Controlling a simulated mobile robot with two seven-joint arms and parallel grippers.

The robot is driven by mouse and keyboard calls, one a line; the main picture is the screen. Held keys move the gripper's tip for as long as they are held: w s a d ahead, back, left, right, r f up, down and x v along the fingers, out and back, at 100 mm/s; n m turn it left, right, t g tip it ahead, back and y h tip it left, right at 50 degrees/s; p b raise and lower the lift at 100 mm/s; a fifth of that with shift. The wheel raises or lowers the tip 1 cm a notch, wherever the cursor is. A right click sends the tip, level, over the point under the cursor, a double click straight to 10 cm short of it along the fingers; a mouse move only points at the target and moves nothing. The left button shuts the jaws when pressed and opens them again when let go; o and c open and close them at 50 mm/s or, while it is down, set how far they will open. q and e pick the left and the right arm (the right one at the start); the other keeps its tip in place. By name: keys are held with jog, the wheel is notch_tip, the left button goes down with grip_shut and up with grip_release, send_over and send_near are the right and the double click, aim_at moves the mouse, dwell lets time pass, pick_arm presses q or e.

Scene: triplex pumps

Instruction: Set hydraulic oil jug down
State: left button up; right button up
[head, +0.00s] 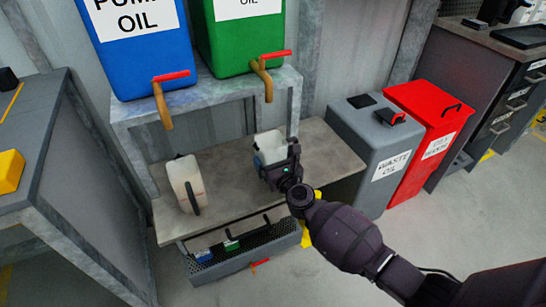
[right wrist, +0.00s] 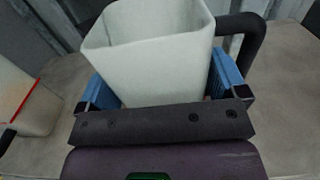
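A white open-topped jug (head: 270,148) is at the middle of the bench, in front of the green tank. In the right wrist view the jug (right wrist: 155,55) stands upright between the blue finger pads, its black handle (right wrist: 240,45) on the right. My right gripper (head: 280,170) is shut on its sides. The jug is at or just above the bench top; I cannot tell whether its base touches. A second whitish jug (head: 186,182) with a dark handle stands on the bench to the left. It also shows in the right wrist view (right wrist: 25,100). My left gripper is out of view.
The grey bench (head: 225,178) has free room between the jugs and to the right. A blue tank (head: 145,60) and a green tank (head: 240,45) with red-levered taps stand on a shelf above. A grey waste oil bin (head: 375,150) and red bin (head: 430,130) stand right.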

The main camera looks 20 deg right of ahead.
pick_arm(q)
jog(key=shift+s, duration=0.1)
pick_arm(e)
jog(key=shift+o, duration=0.6)
jog(key=shift+r, duration=0.1)
jog(key=shift+r, duration=0.35)
pick_arm(q)
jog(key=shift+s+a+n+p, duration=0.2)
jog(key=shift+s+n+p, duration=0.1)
jog(key=shift+p, duration=0.45)
pick_arm(e)
jog(key=s, duration=1.2)
jog(key=shift+d+f, duration=0.15)
jog(key=shift+d, duration=0.05)
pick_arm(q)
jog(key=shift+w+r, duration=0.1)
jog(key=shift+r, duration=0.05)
